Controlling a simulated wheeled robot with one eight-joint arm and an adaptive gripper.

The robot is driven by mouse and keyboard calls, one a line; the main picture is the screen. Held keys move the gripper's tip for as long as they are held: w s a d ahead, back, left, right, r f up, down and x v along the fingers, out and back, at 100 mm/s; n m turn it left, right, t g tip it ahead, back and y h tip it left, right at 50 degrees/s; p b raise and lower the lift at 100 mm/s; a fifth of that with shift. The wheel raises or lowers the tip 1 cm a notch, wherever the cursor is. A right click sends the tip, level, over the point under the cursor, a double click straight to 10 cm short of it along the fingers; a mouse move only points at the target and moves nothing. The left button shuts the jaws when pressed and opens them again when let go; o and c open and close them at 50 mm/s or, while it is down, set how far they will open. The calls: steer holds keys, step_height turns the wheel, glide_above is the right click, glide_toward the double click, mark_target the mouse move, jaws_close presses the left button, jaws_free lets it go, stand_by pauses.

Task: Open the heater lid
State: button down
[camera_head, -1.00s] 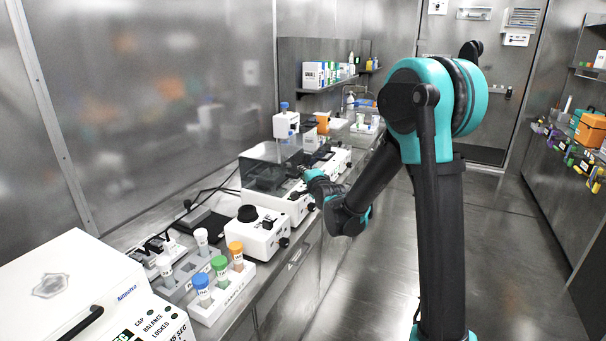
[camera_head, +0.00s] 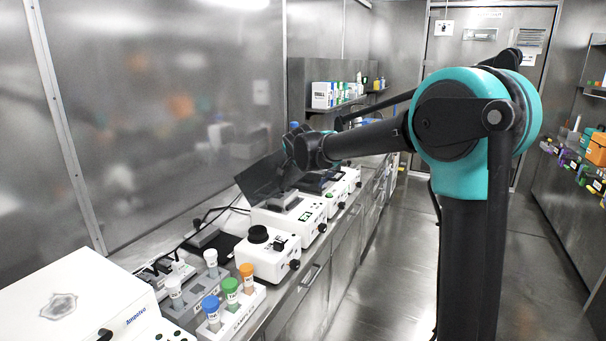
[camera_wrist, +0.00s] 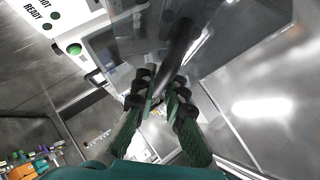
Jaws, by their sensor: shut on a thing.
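The heater (camera_head: 300,217) is a white box on the left bench with a small display on its front. Its dark see-through lid (camera_head: 262,178) is raised and tilted back toward the wall, with its lower part near the heater top. My gripper (camera_head: 289,148) is at the lid's upper right edge, partly hidden by my wrist. In the wrist view my gripper (camera_wrist: 160,90) has its fingers closed together on the lid's dark curved handle (camera_wrist: 180,45). The lid pane (camera_wrist: 125,50) also shows there, beside a white panel with a green button (camera_wrist: 75,48). The exact finger contact is hard to see.
A white device with a black knob (camera_head: 268,255) stands in front of the heater. A rack of capped tubes (camera_head: 238,310) and a white machine (camera_head: 80,290) are nearer. More devices stand behind. The metal wall (camera_head: 160,120) is left; the floor (camera_head: 390,260) is clear.

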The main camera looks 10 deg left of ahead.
steer(key=a+r, duration=0.1)
steer(key=a, duration=0.1)
steer(key=w+a+r+n+g+h, duration=0.1)
steer(key=a, duration=0.1)
steer(key=w+a+r+h, duration=0.1)
steer(key=a, duration=0.1)
steer(key=shift+w+a+r+n, duration=0.15)
steer(key=shift+a+r+n, duration=0.1)
steer(key=shift+n, duration=0.15)
steer(key=w+a+h, duration=0.1)
steer(key=a, duration=0.1)
steer(key=w+a+n+g+h, duration=0.1)
steer(key=a, duration=0.2)
steer(key=a+h, duration=0.1)
steer(key=a, duration=0.2)
steer(key=shift+w+r+n+g, duration=0.4)
steer(key=shift+w+a+f, duration=0.1)
steer(key=shift+w+a, duration=0.15)
steer(key=shift+a, duration=0.35)
steer(key=shift+w+a+f, duration=0.1)
steer(key=shift+w+a, duration=0.1)
steer(key=shift+a, duration=0.4)
steer(key=c, duration=1.6)
jaws_free()
steer(key=shift+o, duration=0.2)
steer(key=shift+r, duration=0.1)
steer(key=v, duration=1.1)
steer(key=shift+s+a+r, duration=0.2)
steer(key=shift+s+a, duration=0.1)
